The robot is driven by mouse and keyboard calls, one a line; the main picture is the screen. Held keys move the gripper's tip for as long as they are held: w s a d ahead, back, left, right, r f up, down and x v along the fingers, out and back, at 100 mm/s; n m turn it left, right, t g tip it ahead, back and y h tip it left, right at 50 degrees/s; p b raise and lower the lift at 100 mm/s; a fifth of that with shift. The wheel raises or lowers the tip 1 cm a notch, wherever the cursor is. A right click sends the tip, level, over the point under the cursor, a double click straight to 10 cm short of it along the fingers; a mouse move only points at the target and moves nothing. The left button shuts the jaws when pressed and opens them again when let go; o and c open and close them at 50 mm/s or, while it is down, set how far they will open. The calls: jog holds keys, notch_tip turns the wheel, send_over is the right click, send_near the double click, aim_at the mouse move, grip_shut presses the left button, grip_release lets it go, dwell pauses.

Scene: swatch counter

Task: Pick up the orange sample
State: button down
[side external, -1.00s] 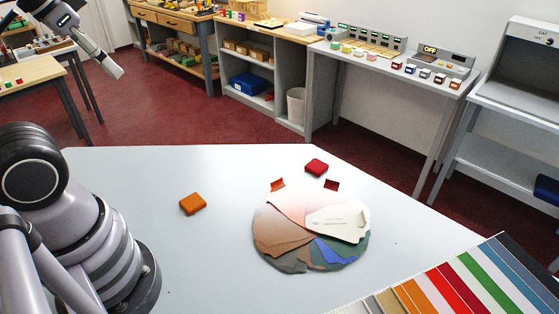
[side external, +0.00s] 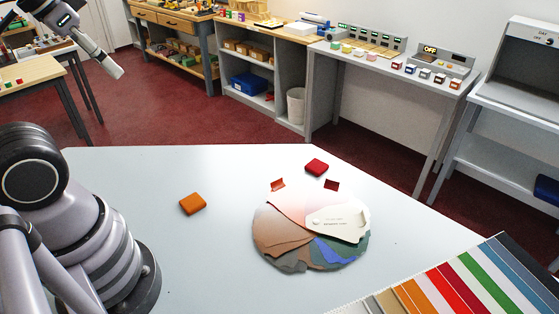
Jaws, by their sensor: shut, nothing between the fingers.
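The orange sample (side external: 193,204) is a small, flat, square block with rounded corners. It lies on the pale table (side external: 130,180), left of the middle and right of my arm's base. My gripper (side external: 114,70) is at the upper left of the view, high above the table and well apart from the orange sample. Its fingertips are together, with nothing seen between them.
A red sample (side external: 316,167) lies near the table's far edge. Right of the orange sample is a round, many-coloured swatch fan (side external: 285,238) with a white piece on it. A striped colour chart (side external: 460,285) covers the near right corner. Bare table surrounds the orange sample.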

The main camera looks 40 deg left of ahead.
jog(key=c, duration=1.8)
grip_release()
jog(key=o, duration=1.6)
